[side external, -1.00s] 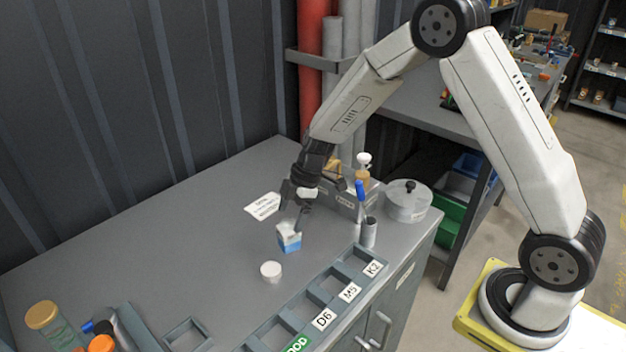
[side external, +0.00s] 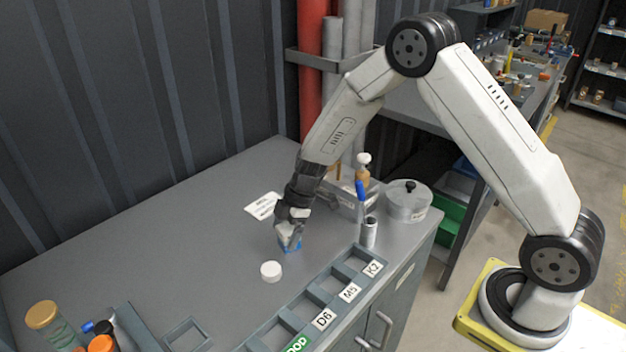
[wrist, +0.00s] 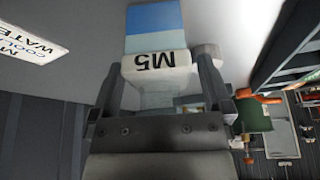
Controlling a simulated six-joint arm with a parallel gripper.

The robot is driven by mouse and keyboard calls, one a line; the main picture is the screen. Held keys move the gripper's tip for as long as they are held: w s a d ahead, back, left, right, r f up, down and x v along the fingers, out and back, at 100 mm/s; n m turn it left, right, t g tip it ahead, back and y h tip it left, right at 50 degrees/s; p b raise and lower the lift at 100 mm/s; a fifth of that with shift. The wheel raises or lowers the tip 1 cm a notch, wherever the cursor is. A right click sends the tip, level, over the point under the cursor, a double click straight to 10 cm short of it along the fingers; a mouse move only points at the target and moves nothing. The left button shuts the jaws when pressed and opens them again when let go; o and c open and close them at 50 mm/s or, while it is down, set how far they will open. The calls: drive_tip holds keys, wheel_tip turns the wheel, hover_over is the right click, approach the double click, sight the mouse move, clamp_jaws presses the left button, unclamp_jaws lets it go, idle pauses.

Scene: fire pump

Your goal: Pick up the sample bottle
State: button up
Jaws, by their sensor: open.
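The sample bottle (side external: 289,246) stands upright on the grey bench top. It is blue below and pale above, and in the wrist view (wrist: 157,22) it shows a white part marked M5. My gripper (side external: 289,234) is lowered over it. In the wrist view my gripper (wrist: 160,55) is open, with one finger on each side of the bottle. I cannot tell if either finger touches it. In the side view the gripper hides the bottle's upper part.
A white round cap (side external: 271,271) lies in front of the bottle. A rack with slots labelled K2, M5 and D6 (side external: 312,298) runs along the front edge. A metal tube with a blue-topped item (side external: 369,231) and a lidded pot (side external: 408,203) stand to the right. A white card (side external: 263,206) lies behind.

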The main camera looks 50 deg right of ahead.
clamp_jaws()
idle(0.3)
drive_tip(key=shift+r, duration=0.1)
drive_tip(key=shift+r, duration=0.75)
drive_tip(key=s+d+r, duration=0.1)
drive_tip(key=s+r, duration=1)
drive_tip(key=s, duration=0.3)
drive_tip(key=shift+r, duration=0.15)
drive_tip(key=shift+d, duration=0.1)
